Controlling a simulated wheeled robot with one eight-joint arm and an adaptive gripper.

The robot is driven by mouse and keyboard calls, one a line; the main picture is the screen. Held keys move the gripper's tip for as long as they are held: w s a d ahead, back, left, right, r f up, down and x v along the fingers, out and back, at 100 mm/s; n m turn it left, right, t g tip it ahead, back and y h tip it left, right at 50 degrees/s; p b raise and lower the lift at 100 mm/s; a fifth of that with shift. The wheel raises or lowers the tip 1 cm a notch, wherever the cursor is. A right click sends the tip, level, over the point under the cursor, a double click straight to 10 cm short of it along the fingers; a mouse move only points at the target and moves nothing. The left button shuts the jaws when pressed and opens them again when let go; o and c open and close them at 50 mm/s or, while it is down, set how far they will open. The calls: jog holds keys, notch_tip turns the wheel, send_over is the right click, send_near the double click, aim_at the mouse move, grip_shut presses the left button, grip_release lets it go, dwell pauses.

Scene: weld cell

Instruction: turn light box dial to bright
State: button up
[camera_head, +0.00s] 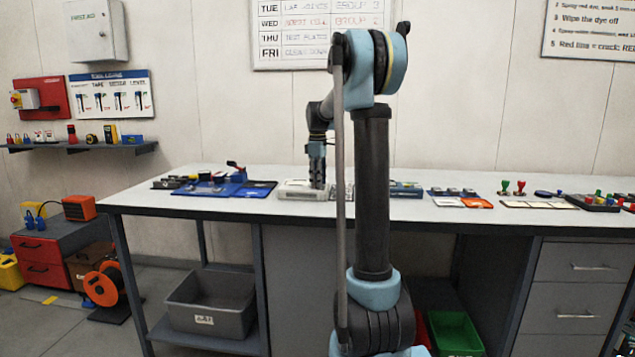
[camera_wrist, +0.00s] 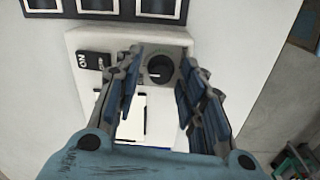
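The light box (camera_head: 297,190) is a low, pale box on the workbench. In the wrist view its light casing (camera_wrist: 100,42) carries a round black dial (camera_wrist: 162,68) with a small white mark, and a black switch (camera_wrist: 93,60) marked ON. My gripper (camera_wrist: 162,62) is open and empty, with one finger on each side of the dial in this view. The right fingertip appears close to the dial; I cannot tell whether it touches. In the head view my gripper (camera_head: 317,178) points down over the light box, and the dial cannot be made out.
The workbench (camera_head: 240,205) has a blue tool tray (camera_head: 215,188) to the left of the light box. Small panels (camera_head: 462,202) and stamps (camera_head: 512,187) lie to the right. In the wrist view, dark framed squares (camera_wrist: 100,5) lie just beyond the box.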

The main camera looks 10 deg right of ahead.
grip_shut()
jog(key=shift+m, duration=0.3)
jog(key=m, duration=0.3)
jog(key=shift+w+m, duration=0.1)
jog(key=shift+m, duration=0.3)
jog(key=m, duration=0.9)
jog(key=shift+w+m, duration=0.1)
jog(key=shift+m, duration=0.3)
jog(key=m, duration=0.5)
jog(key=shift+g, duration=0.3)
jog(key=shift+a+m, duration=0.1)
jog(key=shift+m, duration=0.3)
